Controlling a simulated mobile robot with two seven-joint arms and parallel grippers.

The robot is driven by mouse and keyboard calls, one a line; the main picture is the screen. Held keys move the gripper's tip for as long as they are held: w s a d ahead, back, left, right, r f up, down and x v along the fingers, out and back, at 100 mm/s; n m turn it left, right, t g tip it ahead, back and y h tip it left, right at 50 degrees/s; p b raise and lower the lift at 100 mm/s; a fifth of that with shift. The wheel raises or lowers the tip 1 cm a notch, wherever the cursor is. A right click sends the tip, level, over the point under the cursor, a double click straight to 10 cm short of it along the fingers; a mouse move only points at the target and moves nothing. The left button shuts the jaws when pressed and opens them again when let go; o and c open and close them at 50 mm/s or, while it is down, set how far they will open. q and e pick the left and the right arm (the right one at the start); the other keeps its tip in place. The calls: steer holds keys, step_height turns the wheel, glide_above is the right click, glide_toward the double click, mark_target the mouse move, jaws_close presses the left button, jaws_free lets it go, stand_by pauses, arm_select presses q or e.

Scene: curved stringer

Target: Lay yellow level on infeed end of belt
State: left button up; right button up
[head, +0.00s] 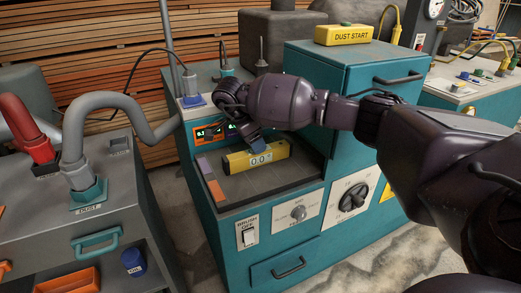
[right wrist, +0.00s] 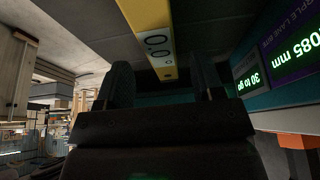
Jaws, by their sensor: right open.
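The yellow level (head: 240,162) with a "0.0" display lies across the dark belt (head: 250,188) in the recess of the teal machine, near its back. My right gripper (head: 258,146) is just above and behind the level's middle, its fingers partly hidden by the wrist. In the right wrist view the level (right wrist: 155,32) runs down toward the gap between the two open fingers (right wrist: 165,85). I cannot tell whether the fingers touch it. My left gripper is out of view.
Green readouts (head: 210,133) stand beside the belt. Purple and orange strips (head: 211,180) mark the belt's left side. A teal cabinet (head: 335,95) with a yellow "DUST START" box (head: 344,34) rises at the right. A grey bench (head: 90,220) with a dust hose (head: 120,105) stands left.

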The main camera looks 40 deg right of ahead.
steer(key=v, duration=0.4)
steer(key=shift+w+a+r+p, duration=0.1)
steer(key=shift+r+p, duration=0.2)
steer(key=shift+r, duration=0.05)
steer(key=shift+a+r, duration=0.35)
steer(key=shift+r, duration=0.25)
